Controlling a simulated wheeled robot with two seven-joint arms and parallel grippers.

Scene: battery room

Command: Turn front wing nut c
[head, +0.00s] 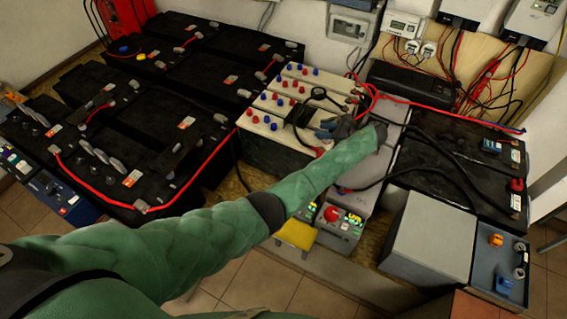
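My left arm, in a green sleeve, reaches in from the lower left across the middle of the head view. Its gripper (335,127) is small and dark, over the right part of the white batteries (270,149) with red and blue caps. Black and red cables lie close around the gripper. I cannot tell whether its fingers are open or shut, or whether they touch anything. No wing nut can be made out at this size; the gripper, arm and cables may hide it. My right gripper is not in view.
Large black batteries (140,132) with red cables fill the left. Another black battery (465,160) with thick cables stands right. A grey box (432,240) and a small panel with a red button (333,213) are in front. Wired boxes (404,25) hang on the back wall.

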